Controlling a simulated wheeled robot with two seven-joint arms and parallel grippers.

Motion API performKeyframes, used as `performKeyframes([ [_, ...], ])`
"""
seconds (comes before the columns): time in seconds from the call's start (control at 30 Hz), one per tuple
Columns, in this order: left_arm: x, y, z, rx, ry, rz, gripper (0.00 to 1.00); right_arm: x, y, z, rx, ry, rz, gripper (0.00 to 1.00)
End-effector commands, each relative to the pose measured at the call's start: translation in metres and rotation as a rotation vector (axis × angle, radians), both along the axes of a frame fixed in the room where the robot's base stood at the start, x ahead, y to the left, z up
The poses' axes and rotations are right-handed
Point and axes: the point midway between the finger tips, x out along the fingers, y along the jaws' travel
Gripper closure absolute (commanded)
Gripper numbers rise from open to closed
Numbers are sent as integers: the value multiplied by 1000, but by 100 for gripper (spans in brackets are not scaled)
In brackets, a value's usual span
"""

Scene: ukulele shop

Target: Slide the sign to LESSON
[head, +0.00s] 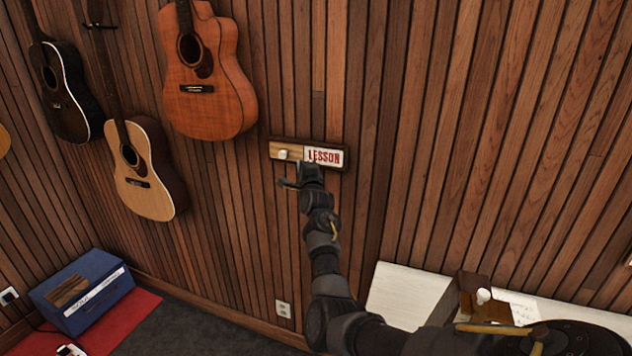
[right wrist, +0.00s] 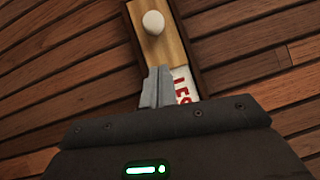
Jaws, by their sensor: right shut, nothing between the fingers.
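The sign (head: 275,148) is a dark wooden frame on the slatted wall, with a light wood slider and a white knob (head: 283,155) at its left part. The red word LESSON (head: 324,156) on white shows on the right part. In the right wrist view the knob (right wrist: 153,22) stands on the wooden slider (right wrist: 172,50), beyond my fingertips. My right gripper (head: 290,183) is just below the sign in the head view. Its fingers (right wrist: 157,80) are shut and empty, and cover part of the lettering in the wrist view. I cannot tell whether they touch the sign. My left gripper is not in view.
Several guitars hang on the wall to the left, the nearest an orange-brown one (head: 212,100). A blue case (head: 90,290) stands on a red mat at lower left. A white tabletop (head: 405,297) with small items is at lower right. The wall around the sign is clear.

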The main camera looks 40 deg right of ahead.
Motion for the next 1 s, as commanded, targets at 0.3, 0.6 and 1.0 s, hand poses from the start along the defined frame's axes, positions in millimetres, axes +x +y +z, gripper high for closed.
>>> performKeyframes([
  [0.3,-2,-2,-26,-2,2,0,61,-51,33,-10,-1,-5,12,100],
  [0.6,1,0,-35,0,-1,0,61,-82,41,-11,0,-3,7,100],
  [1.0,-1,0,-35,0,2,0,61,-85,41,-11,0,-3,7,100],
])
